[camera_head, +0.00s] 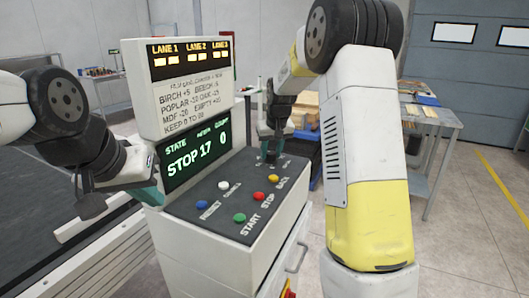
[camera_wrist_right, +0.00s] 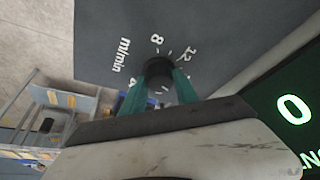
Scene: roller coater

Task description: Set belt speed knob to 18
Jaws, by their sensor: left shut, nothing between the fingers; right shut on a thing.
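The belt speed knob (camera_wrist_right: 158,70) is a dark round knob on the console's grey panel, with a printed scale and "m/min" around it in the right wrist view. My right gripper (camera_wrist_right: 159,86) has its teal fingers shut on the knob, one on each side. In the head view my right gripper (camera_head: 269,152) reaches down to the panel's far right end, and the knob is mostly hidden there. The green display (camera_head: 195,150) reads "STOP 17 0". My left gripper (camera_head: 150,194) is shut and empty beside the console's left side.
The panel has blue (camera_head: 202,204), white (camera_head: 223,186), green (camera_head: 239,217), red (camera_head: 258,195) and yellow (camera_head: 273,178) buttons left of the knob. A sign (camera_head: 182,87) with lane lights stands above the display. A metal table (camera_head: 432,118) is behind at right.

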